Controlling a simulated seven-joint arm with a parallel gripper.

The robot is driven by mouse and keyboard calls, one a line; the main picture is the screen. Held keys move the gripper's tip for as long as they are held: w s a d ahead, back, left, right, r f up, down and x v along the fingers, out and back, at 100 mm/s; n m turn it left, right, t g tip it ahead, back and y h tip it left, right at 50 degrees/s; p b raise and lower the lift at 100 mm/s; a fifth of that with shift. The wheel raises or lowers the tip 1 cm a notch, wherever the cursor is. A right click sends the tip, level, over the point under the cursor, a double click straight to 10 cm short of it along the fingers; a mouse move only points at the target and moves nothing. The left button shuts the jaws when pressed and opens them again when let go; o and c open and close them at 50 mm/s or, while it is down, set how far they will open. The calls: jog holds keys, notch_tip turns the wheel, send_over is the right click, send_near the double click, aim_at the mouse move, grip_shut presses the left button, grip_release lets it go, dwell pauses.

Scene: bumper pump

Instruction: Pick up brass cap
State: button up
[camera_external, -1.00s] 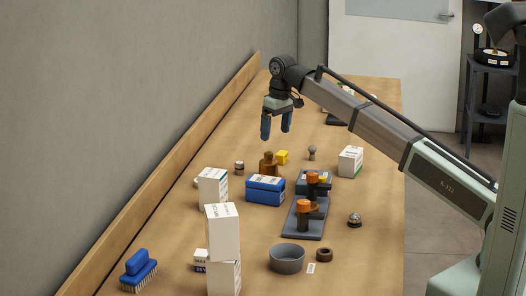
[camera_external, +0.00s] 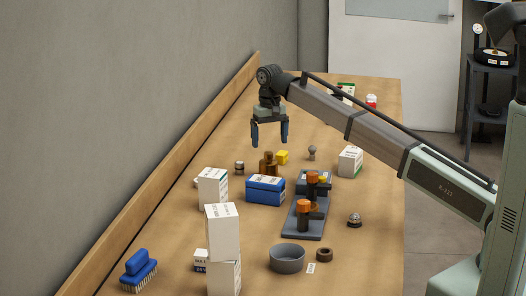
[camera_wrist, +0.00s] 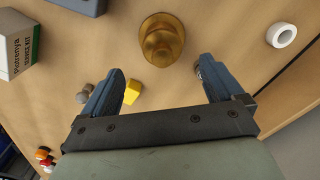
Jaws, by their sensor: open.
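The brass cap (camera_external: 268,167) stands on the bench behind the blue box, a brown-gold piece with a wide base and a narrower top. In the wrist view the brass cap (camera_wrist: 162,38) is seen from above, upper middle, ahead of the fingertips. My gripper (camera_external: 269,143) points down just above and behind the cap, apart from it. In the wrist view my gripper (camera_wrist: 164,80) has its two blue fingers spread wide, with nothing between them.
A yellow block (camera_external: 282,157) sits close right of the cap, and a small metal piece (camera_external: 239,168) left. A blue box (camera_external: 265,190) stands in front. A white box (camera_external: 350,161) is at right, a white ring (camera_wrist: 281,35) at upper right in the wrist view.

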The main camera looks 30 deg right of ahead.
aim_at(269, 166)
notch_tip(269, 166, down, 10)
jog(key=shift+a+f, duration=0.1)
dwell(0.5)
jog(key=shift+c, duration=0.2)
jog(key=c, duration=1.3)
jog(key=shift+o, duration=0.2)
